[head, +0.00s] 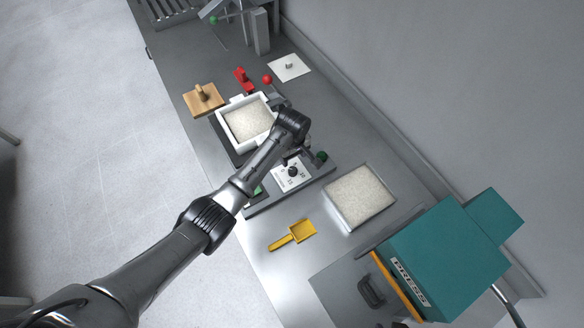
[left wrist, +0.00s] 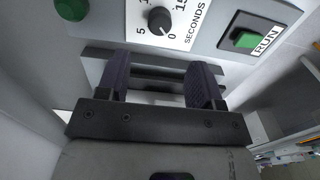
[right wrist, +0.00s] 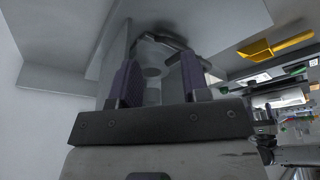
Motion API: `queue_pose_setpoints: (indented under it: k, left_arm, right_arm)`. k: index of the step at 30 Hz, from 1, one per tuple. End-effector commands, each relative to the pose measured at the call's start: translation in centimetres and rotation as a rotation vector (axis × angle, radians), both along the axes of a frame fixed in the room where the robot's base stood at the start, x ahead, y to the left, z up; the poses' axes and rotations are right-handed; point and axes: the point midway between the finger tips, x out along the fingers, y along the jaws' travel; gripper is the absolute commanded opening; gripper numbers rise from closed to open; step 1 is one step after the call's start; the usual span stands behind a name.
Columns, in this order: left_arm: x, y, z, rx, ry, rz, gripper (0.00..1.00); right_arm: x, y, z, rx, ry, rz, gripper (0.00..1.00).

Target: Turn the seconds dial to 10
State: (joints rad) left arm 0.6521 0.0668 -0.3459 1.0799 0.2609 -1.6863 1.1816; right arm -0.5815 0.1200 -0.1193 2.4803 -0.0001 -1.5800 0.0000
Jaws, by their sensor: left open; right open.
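The seconds dial (head: 292,172) is a black round knob on a white scale plate, set in a grey panel. In the left wrist view the dial (left wrist: 160,20) sits just beyond the fingertips, with 5, 0, 15 and the word SECONDS around it. My left gripper (left wrist: 160,75) is open and empty, apart from the dial. In the head view it is partly hidden by its own arm. My right gripper (right wrist: 160,80) is open and empty, away from the dial, facing a grey surface.
A green RUN switch (left wrist: 247,39) and a green button (left wrist: 72,9) flank the dial. Around the panel are a granule-filled metal tray (head: 360,196), a white-framed tray (head: 222,108), a yellow scoop (head: 292,235) and a teal machine (head: 445,265).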

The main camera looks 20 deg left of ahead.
Motion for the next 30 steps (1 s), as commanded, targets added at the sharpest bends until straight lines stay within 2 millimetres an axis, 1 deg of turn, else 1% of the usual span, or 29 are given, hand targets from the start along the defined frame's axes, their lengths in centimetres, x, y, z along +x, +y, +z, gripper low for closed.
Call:
queue_pose_setpoints:
  k: [1,6,9,15,21,30]
  left_arm:
    - [-0.1,0.0,-1.2,0.001,0.003,0.0,0.6]
    - [-0.1,0.0,-4.3,0.0,0.002,0.0,0.6]
    - [0.0,0.0,-5.9,0.0,0.002,-0.001,0.6]
    - [0.0,0.0,-8.3,0.001,-0.001,-0.002,0.6]
    - [0.0,0.0,-9.4,0.0,-0.001,-0.002,0.6]
    - [0.0,0.0,-9.6,0.0,-0.001,-0.002,0.6]
  right_arm:
    - [-0.1,-0.1,-0.2,-0.003,0.003,0.002,0.43]
    - [-0.1,-0.2,-0.7,-0.007,0.002,0.005,0.43]
    - [-0.1,-0.2,-1.1,-0.007,0.002,0.004,0.43]
    - [-0.1,-0.1,-1.6,-0.004,0.001,0.003,0.43]
    - [0.0,0.0,-1.8,0.001,0.0,0.0,0.43]
    - [0.0,0.2,-1.8,0.005,-0.001,-0.003,0.43]
